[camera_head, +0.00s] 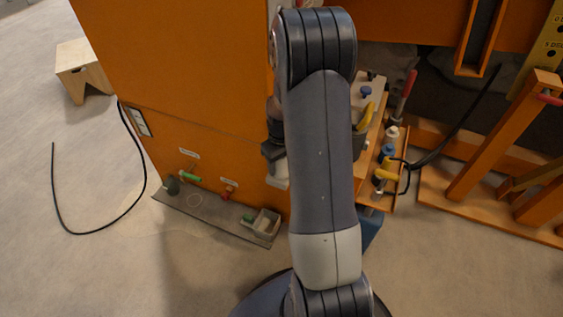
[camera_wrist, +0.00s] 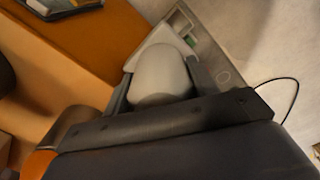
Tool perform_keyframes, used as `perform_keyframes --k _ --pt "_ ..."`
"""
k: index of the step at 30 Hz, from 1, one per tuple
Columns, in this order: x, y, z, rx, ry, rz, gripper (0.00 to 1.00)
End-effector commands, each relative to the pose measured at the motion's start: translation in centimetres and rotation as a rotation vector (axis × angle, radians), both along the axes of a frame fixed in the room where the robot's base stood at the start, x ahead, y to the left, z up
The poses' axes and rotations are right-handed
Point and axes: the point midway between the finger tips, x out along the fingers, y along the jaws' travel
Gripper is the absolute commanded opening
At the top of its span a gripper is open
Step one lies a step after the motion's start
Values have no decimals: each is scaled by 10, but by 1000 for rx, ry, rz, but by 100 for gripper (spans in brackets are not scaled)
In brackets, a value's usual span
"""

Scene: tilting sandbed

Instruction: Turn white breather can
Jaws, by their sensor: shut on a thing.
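My gripper (camera_head: 274,150) is beside the orange cabinet's front, left of my arm link in the head view. It is shut on a pale can, the white breather can (camera_head: 278,172), which shows below the jaws. In the wrist view the can (camera_wrist: 160,82) is rounded and off-white, with a dark finger of my gripper (camera_wrist: 160,72) on each side. A paler flat-sided part shows beyond its rounded end. My arm hides part of the area right of the can in the head view. I cannot tell whether the can touches the cabinet.
The orange cabinet (camera_head: 185,75) stands close by. A grey mat (camera_head: 205,208) on the floor bears a small grey tray (camera_head: 264,224). A green-handled valve (camera_head: 190,177) is above it. Right of my arm, an orange rack (camera_head: 370,185) holds tools and caps. Floor at left is open, with a black cable (camera_head: 95,230).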

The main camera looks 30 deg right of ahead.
Motion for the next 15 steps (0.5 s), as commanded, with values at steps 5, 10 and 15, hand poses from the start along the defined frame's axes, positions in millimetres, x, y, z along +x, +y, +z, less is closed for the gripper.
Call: perform_keyframes --k 5,10,15 --pt "1 0 0 -1 -2 -1 33" --pt "1 0 0 -1 -1 -1 65" --pt "0 -1 0 -1 -1 -2 77"
